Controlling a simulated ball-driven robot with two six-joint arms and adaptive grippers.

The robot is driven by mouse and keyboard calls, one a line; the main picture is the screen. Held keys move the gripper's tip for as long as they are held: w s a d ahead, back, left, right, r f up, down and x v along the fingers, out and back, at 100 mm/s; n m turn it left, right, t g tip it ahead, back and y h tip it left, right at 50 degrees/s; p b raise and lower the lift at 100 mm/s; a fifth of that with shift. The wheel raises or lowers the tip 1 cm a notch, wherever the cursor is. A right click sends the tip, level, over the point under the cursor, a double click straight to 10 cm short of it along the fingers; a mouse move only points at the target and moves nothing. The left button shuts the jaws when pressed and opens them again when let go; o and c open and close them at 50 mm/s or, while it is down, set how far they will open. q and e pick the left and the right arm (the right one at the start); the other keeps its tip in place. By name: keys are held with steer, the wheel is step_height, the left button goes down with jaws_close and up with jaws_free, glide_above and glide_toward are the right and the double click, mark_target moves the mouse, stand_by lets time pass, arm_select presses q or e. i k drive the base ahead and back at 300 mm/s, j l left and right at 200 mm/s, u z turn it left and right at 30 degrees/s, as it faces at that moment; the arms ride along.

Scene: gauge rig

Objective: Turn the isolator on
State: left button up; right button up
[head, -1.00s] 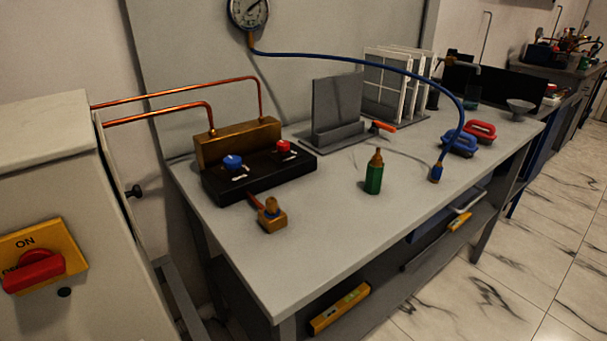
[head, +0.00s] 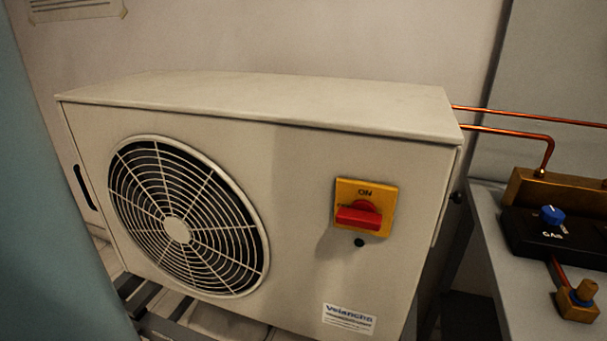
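The isolator (head: 364,207) is a yellow plate with a red rotary handle (head: 358,217) on the front right of a cream outdoor unit (head: 300,150). The word ON is printed at the top of the plate. The handle lies roughly level, pointing left, and covers part of a label at the left of the plate. A small black knob or hole (head: 360,243) sits just below the plate. Neither of my grippers shows in the head view.
A round fan grille (head: 178,230) fills the unit's left front. Copper pipes (head: 500,131) run from its right side towards a brass manifold (head: 560,190) with a blue knob (head: 552,215) on the grey bench (head: 485,235). A blue-green surface (head: 60,200) stands along the left edge.

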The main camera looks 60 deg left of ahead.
mark_target(362, 214)
steer(key=k+u, duration=0.1)
steer(key=u, duration=1.2)
